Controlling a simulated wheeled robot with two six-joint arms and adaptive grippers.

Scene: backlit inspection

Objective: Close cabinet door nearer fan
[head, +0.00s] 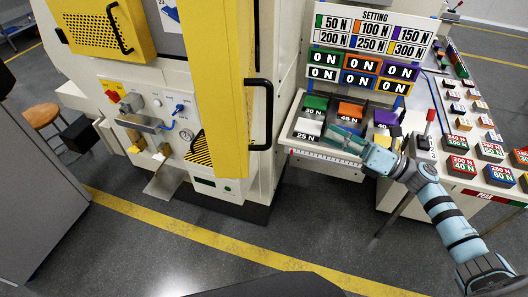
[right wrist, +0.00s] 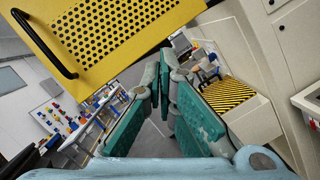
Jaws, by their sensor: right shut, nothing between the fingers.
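A yellow cabinet door (head: 222,85) stands swung out from the machine in the middle of the head view, with a black bar handle (head: 262,115) on its right edge. Another yellow perforated door (head: 88,30) with a black handle (head: 118,28) is at the upper left. A yellow perforated panel (right wrist: 130,40) with a black handle (right wrist: 42,45) fills the top of the right wrist view. No fan can be made out. My right gripper (head: 338,138) is shut and empty, right of the middle door and apart from it; its teal fingers (right wrist: 165,78) show in the wrist view. My left gripper is out of view.
A bench with coloured weight bins (head: 352,112) and a setting board (head: 375,35) stands at the right, close under my right gripper. A grey cabinet (head: 35,190) is at the lower left, beside a wooden stool (head: 42,115). The floor (head: 240,235) in front is clear.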

